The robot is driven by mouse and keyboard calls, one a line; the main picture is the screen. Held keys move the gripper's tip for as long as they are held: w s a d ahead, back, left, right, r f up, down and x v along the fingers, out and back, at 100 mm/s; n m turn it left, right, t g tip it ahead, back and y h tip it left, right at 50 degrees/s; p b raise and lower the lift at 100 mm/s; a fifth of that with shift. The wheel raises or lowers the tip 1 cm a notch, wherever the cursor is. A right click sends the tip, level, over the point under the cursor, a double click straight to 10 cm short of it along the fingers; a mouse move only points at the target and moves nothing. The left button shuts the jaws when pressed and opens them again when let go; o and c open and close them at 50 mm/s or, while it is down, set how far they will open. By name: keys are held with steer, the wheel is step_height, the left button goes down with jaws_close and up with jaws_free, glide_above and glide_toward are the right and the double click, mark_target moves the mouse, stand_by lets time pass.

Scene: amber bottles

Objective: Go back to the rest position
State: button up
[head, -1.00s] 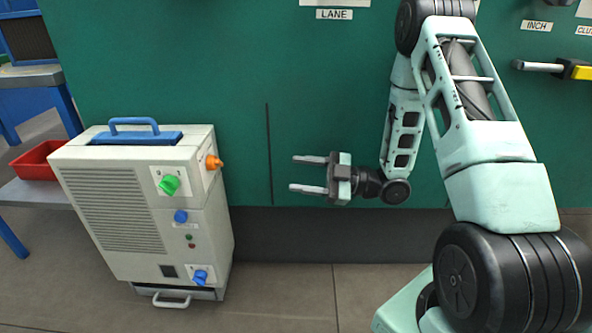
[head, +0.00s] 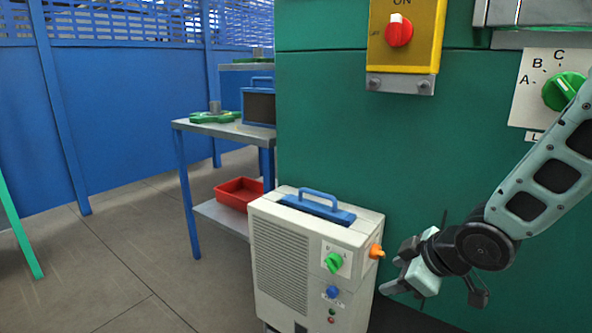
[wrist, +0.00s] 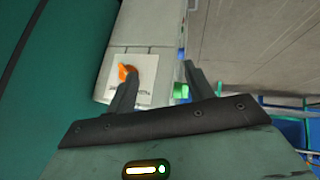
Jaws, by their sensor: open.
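My gripper (head: 402,270) is at the right in the head view, just right of the white machine (head: 276,262) with the blue handle. It is open and empty. In the wrist view the two fingers of my gripper (wrist: 158,88) are spread apart, with nothing between them. Past the fingers the machine's side panel (wrist: 150,62) shows, with its orange knob (wrist: 128,72) near the left finger. I cannot tell the exact gap between the fingers and the machine.
A green cabinet (head: 420,140) stands behind my arm, with a red switch (head: 399,30) and a green dial (head: 563,91). A steel-topped table (head: 215,127) and a red bin (head: 238,193) are left of it. The floor (head: 120,240) at left is clear.

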steer(key=s+a+r+m+g+h+p, duration=0.2)
steer(key=s+a+r+g, duration=0.15)
steer(key=s, duration=0.85)
steer(key=s+a+r+m+g+h+p, duration=0.1)
steer(key=s+a+r+m+g, duration=0.2)
steer(key=s, duration=0.9)
step_height(320, 180, up, 39)
steer(key=d+n+p, duration=0.1)
steer(key=p, duration=3.7)
steer(key=shift+s+d, duration=0.15)
steer(key=shift+s, duration=0.05)
